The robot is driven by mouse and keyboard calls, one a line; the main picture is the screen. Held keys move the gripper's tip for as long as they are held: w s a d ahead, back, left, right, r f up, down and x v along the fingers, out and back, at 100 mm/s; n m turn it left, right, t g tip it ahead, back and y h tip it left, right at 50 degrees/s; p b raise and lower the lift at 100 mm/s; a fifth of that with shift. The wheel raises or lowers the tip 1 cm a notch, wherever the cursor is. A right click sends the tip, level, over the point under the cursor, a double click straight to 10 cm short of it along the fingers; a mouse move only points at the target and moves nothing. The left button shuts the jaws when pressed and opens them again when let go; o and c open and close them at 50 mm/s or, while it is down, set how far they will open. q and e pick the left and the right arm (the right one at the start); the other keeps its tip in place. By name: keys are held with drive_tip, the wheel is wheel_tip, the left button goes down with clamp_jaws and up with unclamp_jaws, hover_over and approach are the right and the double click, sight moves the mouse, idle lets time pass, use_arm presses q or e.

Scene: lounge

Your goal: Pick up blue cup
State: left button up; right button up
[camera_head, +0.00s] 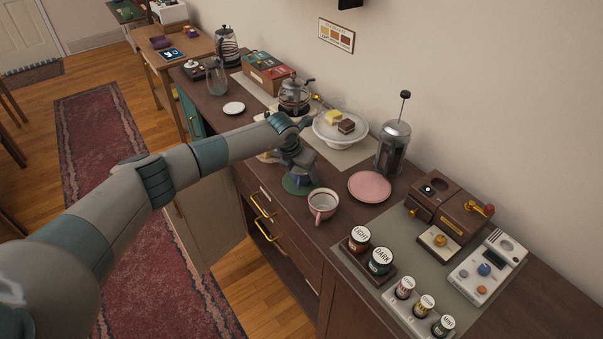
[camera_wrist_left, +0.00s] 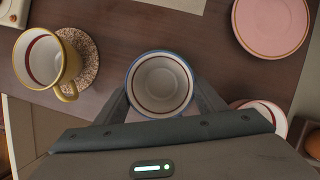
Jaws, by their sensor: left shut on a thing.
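The blue cup (camera_wrist_left: 160,66), with a blue outer rim, a pale inside and a dark red inner line, sits upright between the fingers of my left gripper (camera_wrist_left: 162,100) in the left wrist view. The gripper is shut on it. I cannot tell whether the cup touches the coaster. My right gripper is not in view.
A yellow cup (camera_wrist_left: 48,60) on a cork coaster (camera_wrist_left: 85,58) stands to one side. A pink cup (camera_head: 322,206) is close on the other side, with a pink plate (camera_head: 370,186) behind it. A cake stand (camera_head: 340,139) and French press (camera_head: 393,145) stand farther back.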

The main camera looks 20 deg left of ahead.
use_arm(q)
drive_tip(key=shift+r+b, duration=0.35)
drive_tip(key=shift+r, duration=0.15)
drive_tip(key=r+b, duration=0.1)
drive_tip(key=r, duration=0.2)
drive_tip(key=shift+s+d+b, duration=0.15)
drive_tip(key=shift+s+b, duration=0.05)
drive_tip(key=shift+b, duration=0.2)
drive_tip(key=s+d+r+b, duration=0.4)
drive_tip(key=s+r, duration=0.3)
drive_tip(key=s, duration=0.2)
drive_tip(key=shift+s+d, duration=0.3)
drive_tip(key=shift+d, duration=0.6)
